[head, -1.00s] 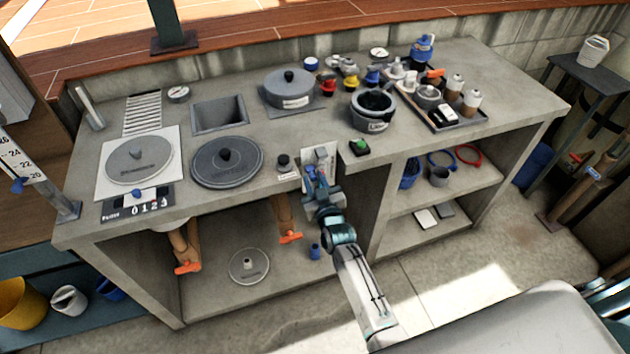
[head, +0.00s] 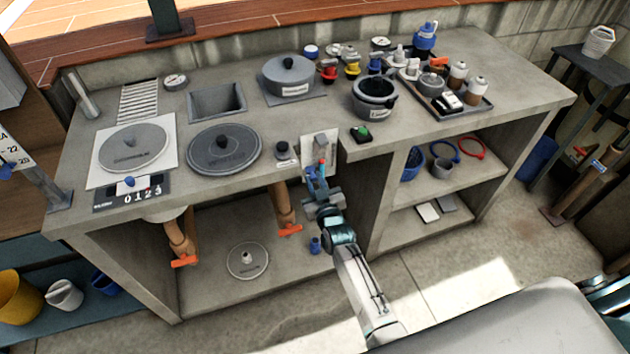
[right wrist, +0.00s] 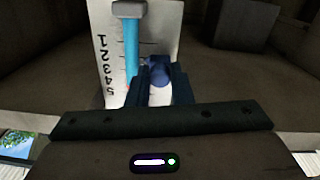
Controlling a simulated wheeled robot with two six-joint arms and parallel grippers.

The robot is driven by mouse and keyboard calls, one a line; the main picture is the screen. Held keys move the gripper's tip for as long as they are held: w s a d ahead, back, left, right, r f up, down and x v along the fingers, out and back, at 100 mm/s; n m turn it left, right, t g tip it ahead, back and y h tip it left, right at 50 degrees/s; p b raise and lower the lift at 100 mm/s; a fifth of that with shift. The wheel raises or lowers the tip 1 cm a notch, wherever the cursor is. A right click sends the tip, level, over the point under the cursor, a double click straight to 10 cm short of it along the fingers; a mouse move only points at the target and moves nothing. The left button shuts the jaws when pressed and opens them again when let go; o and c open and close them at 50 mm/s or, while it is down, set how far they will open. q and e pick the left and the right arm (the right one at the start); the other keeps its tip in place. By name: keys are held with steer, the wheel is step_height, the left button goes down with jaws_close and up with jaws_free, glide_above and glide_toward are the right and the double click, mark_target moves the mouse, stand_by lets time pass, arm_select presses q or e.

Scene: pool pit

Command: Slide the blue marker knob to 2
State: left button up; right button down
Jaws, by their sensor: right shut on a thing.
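A white plate (head: 320,145) with a printed scale is fixed at the counter's front edge. In the right wrist view the plate (right wrist: 112,82) shows numbers 1 to 5, upside down, beside a light blue tube (right wrist: 131,55). The dark blue marker knob (right wrist: 158,74) sits beside the tube. My right gripper (head: 316,184) is at the plate in the head view, shut on this knob. Its fingers hide part of the knob and scale, so I cannot tell its exact reading. My left gripper is not in view.
Left of the plate stand a small black knob (head: 283,151) and a round dark lid (head: 225,149). A green button (head: 362,133) is to the right. Orange-handled valves (head: 290,230) hang below the counter. Another slider (head: 130,192) marked 0 to 3 is far left.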

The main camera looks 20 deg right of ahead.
steer(key=shift+r, duration=0.1)
steer(key=c, duration=1.6)
jaws_free()
steer(key=shift+s, duration=0.3)
steer(key=s+b, duration=0.1)
steer(key=s, duration=0.9)
steer(key=shift+s, duration=0.1)
